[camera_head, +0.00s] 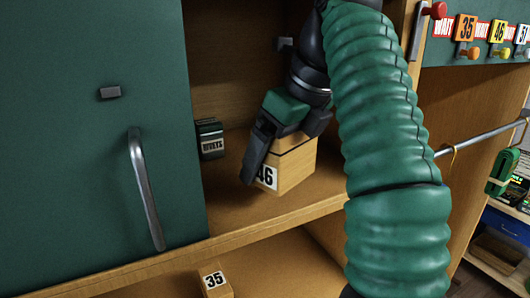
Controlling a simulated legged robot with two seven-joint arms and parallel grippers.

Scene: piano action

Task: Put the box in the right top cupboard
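A wooden box labelled 46 (291,171) is in the open upper compartment (237,215), right of a closed green door. My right gripper (283,147), on the green ribbed arm, comes down over the box from above. Its dark fingers lie on either side of the box and appear shut on it. The box is tilted, close above or touching the shelf; I cannot tell which. The far finger is partly hidden. My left gripper is not in view.
The green door (85,120) has a grey handle (146,188). A small dark labelled box (210,139) stands at the compartment's left. Numbered tags (466,29) hang upper right, above a metal rail (482,137).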

